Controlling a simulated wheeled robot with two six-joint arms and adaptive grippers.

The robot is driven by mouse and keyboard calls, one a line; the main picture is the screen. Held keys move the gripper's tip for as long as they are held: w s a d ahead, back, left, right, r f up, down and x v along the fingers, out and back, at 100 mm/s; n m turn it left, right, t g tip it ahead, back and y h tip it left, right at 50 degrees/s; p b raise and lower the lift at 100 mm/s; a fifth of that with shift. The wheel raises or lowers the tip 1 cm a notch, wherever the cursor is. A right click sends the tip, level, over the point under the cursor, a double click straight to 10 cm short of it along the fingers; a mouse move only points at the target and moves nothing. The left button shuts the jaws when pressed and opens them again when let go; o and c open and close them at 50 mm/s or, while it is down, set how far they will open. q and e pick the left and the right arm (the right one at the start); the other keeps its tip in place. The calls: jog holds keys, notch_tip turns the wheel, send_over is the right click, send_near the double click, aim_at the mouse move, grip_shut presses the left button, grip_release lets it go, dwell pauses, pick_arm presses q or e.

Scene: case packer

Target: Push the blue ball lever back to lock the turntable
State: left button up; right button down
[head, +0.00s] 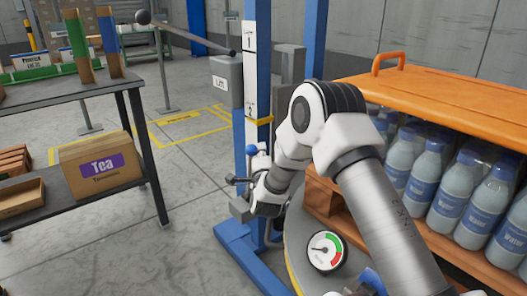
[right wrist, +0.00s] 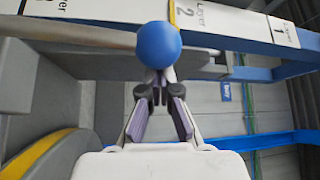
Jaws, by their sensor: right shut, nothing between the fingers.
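The blue ball (head: 251,150) of the lever is beside the blue column, just left of my right forearm in the head view. In the right wrist view the blue ball (right wrist: 158,44) is just beyond the fingertips of my right gripper (right wrist: 153,91). The fingers are shut with nothing between them; I cannot tell whether they touch the ball. In the head view this gripper is partly hidden by its own arm. The grey turntable (head: 297,232) with a yellow edge lies under the pallet load, partly covered by my right arm. My left gripper is not in view.
A blue column (head: 256,80) with layer labels stands behind the lever. An orange-topped load of water bottles (head: 447,210) is at the right. A gauge (head: 327,251) is at the front. A dark shelf (head: 60,95) with a Tea box (head: 100,168) is at the left; floor between is clear.

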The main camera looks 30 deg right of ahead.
jog(key=shift+a, duration=0.1)
jog(key=a+n+t+b, duration=0.1)
jog(key=a+n+t, duration=0.2)
jog(key=a, duration=0.6)
jog(key=shift+s+f+n+y+b, duration=0.15)
jog(key=shift+s+n+y+b, duration=0.25)
jog(key=shift+n, duration=0.6)
jog(key=shift+a, duration=0.15)
